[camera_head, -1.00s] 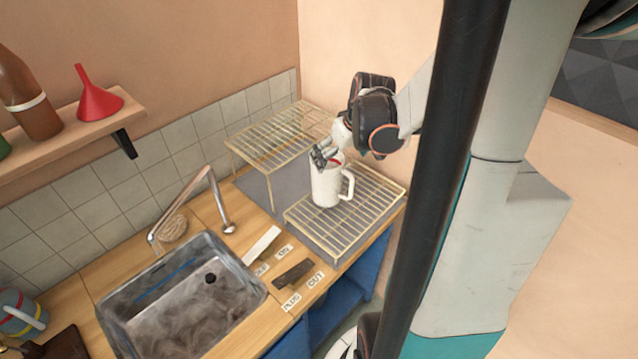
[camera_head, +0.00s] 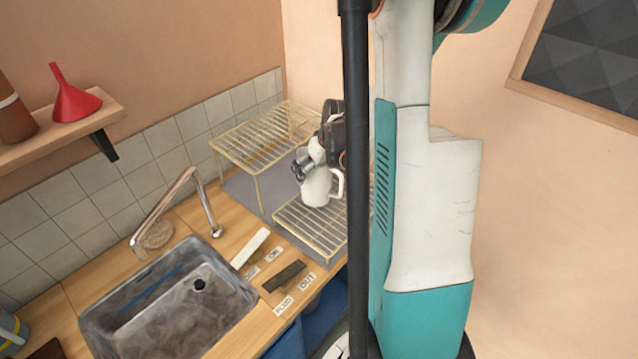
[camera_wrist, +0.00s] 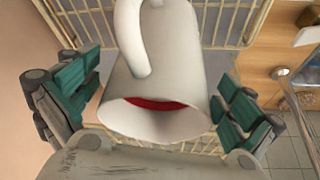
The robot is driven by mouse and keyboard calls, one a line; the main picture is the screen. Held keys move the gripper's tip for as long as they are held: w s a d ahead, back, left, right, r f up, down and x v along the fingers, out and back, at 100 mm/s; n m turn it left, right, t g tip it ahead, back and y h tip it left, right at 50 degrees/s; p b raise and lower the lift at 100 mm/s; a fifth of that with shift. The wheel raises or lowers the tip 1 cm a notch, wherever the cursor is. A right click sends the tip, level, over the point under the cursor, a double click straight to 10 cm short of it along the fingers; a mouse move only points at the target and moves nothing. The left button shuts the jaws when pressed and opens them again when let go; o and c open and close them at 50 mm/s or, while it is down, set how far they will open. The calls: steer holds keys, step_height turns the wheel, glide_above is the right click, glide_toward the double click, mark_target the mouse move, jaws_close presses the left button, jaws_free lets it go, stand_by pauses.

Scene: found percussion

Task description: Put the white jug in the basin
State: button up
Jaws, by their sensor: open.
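The white jug (camera_head: 317,188) stands upright on the lower wire rack (camera_head: 300,223) in the head view. In the wrist view the jug (camera_wrist: 180,75) lies between my fingers, with its handle at the upper left and something red inside below the rim. My gripper (camera_head: 304,166) is at the jug's top, partly hidden by my own arm. In the wrist view my gripper's green-padded fingers (camera_wrist: 155,100) are spread on either side of the jug, with gaps showing. The metal basin (camera_head: 215,318) is sunk in the wooden counter at the lower left and holds no jug.
A taller wire rack (camera_head: 262,135) stands behind the jug. A curved tap (camera_head: 187,180) rises behind the basin. A white bar (camera_head: 250,247) and a dark bar (camera_head: 284,276) lie between the rack and basin. A red funnel (camera_head: 74,103) stands on the wall shelf.

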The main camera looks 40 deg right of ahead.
steer(key=shift+w+f, duration=0.1)
steer(key=shift+f, duration=0.1)
steer(key=c, duration=1.3)
steer(key=shift+r, duration=0.1)
